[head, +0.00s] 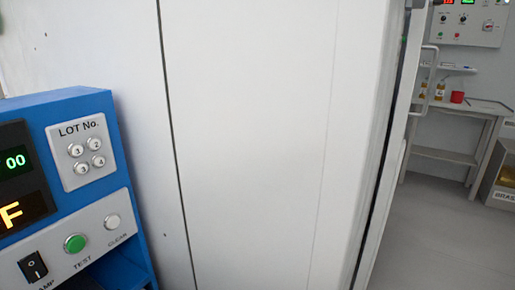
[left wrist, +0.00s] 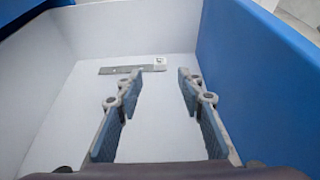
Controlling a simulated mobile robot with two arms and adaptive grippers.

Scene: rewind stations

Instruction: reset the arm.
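My left gripper (left wrist: 159,78) shows in the left wrist view with its two fingers well apart and nothing between them. It points into a white-lined space with a blue wall (left wrist: 250,70) on the right. A flat grey strip (left wrist: 125,69) with a small white tag (left wrist: 160,62) at its right end lies on the white surface beyond the fingertips, apart from them. Neither gripper shows in the head view. My right gripper is in neither view.
In the head view a blue control unit (head: 70,105) with a green TEST button (head: 75,243) stands close at the left. White panels (head: 250,140) fill the middle. Open floor (head: 430,235) lies at the right, with a table (head: 450,155) and a red cup (head: 457,97) beyond.

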